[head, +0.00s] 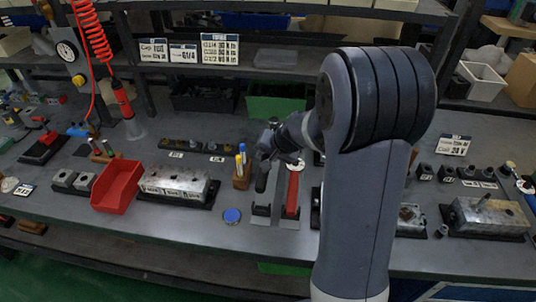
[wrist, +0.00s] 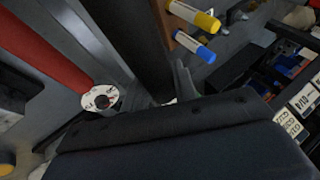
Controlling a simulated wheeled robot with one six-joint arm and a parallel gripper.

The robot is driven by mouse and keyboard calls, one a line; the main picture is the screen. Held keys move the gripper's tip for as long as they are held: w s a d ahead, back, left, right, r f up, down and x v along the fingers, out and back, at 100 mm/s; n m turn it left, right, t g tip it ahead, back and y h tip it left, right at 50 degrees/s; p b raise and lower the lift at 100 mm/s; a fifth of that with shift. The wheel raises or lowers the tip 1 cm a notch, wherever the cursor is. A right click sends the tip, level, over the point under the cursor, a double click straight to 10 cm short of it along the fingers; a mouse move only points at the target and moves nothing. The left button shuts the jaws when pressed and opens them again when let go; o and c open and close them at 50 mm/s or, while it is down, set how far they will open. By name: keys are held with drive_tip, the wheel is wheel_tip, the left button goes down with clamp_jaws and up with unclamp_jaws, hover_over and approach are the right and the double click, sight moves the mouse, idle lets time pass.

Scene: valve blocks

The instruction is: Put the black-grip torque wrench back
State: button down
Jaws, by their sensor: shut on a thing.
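The black-grip torque wrench (head: 261,178) is at the workbench's middle, its dark grip hanging below my gripper (head: 268,150). My gripper is shut on it; the arm comes in from the right. Below the grip is a black cradle (head: 262,210) on a grey strip; whether they touch I cannot tell. A red-grip wrench (head: 292,190) lies just to the right, and its red bar (wrist: 38,42) also shows in the wrist view, near a white dial (wrist: 100,97). My gripper's dark body fills the lower wrist view and hides most of the held wrench.
A wooden pen holder (head: 241,180) with blue and yellow pens stands close on the left. A blue round lid (head: 232,215), a metal valve block (head: 175,184) and a red bin (head: 117,186) are farther left. My arm hides bench space to the right.

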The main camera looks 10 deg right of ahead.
wheel_tip(320, 180, down, 5)
drive_tip(key=b, duration=0.5)
drive_tip(key=shift+b, duration=0.4)
drive_tip(key=shift+f+b, duration=1.95)
drive_tip(key=shift+b, duration=0.6)
idle(0.6)
drive_tip(key=c, duration=1.1)
unclamp_jaws()
drive_tip(key=shift+o, duration=0.2)
drive_tip(key=shift+f, duration=0.1)
drive_tip(key=shift+s, duration=0.1)
drive_tip(key=p+v, duration=0.1)
drive_tip(key=v, duration=1)
